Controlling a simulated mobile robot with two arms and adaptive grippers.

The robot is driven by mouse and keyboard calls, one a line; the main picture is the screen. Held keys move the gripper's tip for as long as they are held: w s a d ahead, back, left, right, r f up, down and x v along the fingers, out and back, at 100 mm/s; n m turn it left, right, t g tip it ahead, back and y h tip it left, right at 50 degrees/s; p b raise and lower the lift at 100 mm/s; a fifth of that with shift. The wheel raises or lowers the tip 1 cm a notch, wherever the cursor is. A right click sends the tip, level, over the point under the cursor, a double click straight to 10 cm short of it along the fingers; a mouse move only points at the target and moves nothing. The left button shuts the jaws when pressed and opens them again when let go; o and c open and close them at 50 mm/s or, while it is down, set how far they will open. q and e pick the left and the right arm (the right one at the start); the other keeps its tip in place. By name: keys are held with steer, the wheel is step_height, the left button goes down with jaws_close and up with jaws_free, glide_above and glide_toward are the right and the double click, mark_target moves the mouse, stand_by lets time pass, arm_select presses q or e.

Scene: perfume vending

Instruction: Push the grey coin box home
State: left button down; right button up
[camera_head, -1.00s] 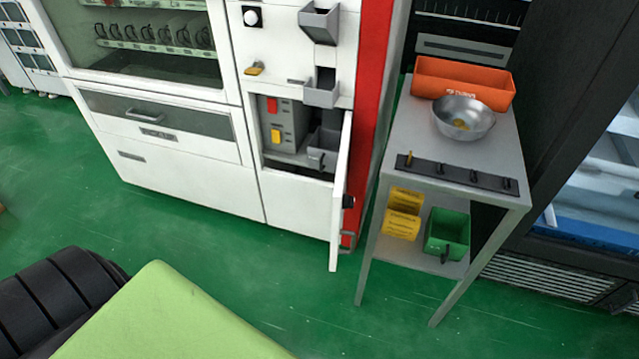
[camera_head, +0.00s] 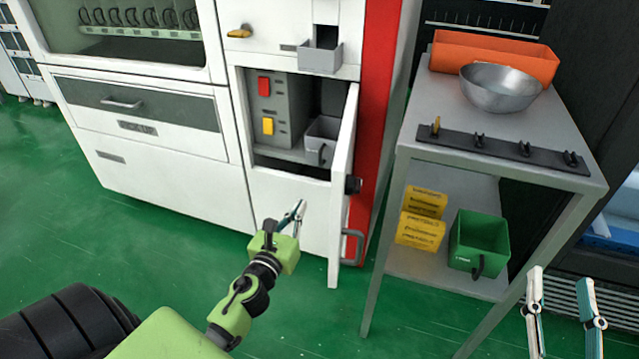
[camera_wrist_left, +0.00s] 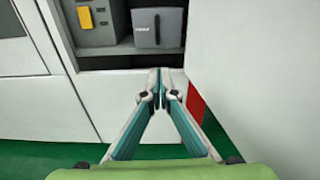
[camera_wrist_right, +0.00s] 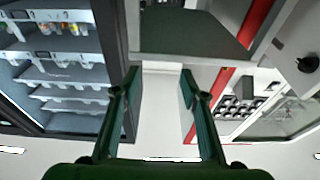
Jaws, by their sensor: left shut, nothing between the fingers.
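The grey coin box (camera_head: 321,141) sits in the open compartment of the white vending machine, right of a grey unit with a red and a yellow button. In the left wrist view the coin box (camera_wrist_left: 158,28) shows its front, above and beyond the fingertips. How deep it sits is hard to tell. My left gripper (camera_head: 299,207) is shut and empty, below the compartment opening and apart from the box. It also shows in the left wrist view (camera_wrist_left: 160,75). My right gripper (camera_head: 560,275) is open and empty at the lower right; the right wrist view (camera_wrist_right: 158,75) shows its fingers apart.
The compartment's white door (camera_head: 343,190) stands open right of the left gripper. A grey side table (camera_head: 425,130) holds an orange bin (camera_head: 490,52), a metal bowl (camera_head: 500,88) and a hook strip. Its lower shelf holds yellow boxes (camera_head: 421,218) and a green bin (camera_head: 480,240).

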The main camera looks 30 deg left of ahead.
arm_select(q)
glide_toward(321, 166)
steer(key=shift+b+x, duration=0.8)
steer(key=shift+x, duration=2.75)
arm_select(e)
steer(key=s+r+t+y, duration=0.1)
steer(key=s+r+t, duration=0.2)
steer(key=r, duration=0.5)
steer(key=shift+s+r+t, duration=0.25)
steer(key=shift+s+t, duration=0.1)
steer(key=shift+t, duration=0.35)
arm_select(q)
steer(key=shift+f, duration=0.15)
